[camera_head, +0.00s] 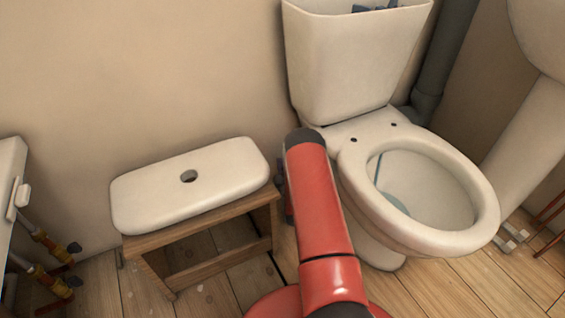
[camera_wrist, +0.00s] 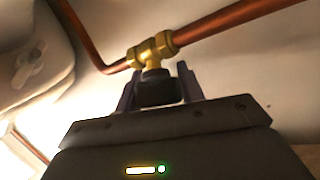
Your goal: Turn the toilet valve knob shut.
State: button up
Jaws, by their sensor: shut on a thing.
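In the wrist view, a brass valve (camera_wrist: 154,50) sits on a copper pipe along the wall. Its dark knob (camera_wrist: 160,90) points toward my gripper (camera_wrist: 158,84). My gripper's two purplish fingers stand on either side of the knob, shut on it. The far side of the knob is hidden. In the head view, the white toilet (camera_head: 350,65) stands against the wall. My red arm reaches down to its left and hides the valve, the knob and my gripper.
A wooden stool (camera_head: 205,220) bears the white cistern lid (camera_head: 230,165), left of my arm. Copper pipe (camera_wrist: 240,22) runs both ways from the valve. Other valves (camera_head: 50,247) show at the far left. A grey drainpipe (camera_head: 445,60) stands right of the toilet.

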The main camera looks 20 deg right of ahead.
jog(key=shift+m+t+h, duration=0.3)
jog(key=shift+m+h, duration=0.1)
jog(key=shift+m, duration=0.2)
jog(key=o, duration=1)
jog(key=shift+s, duration=0.1)
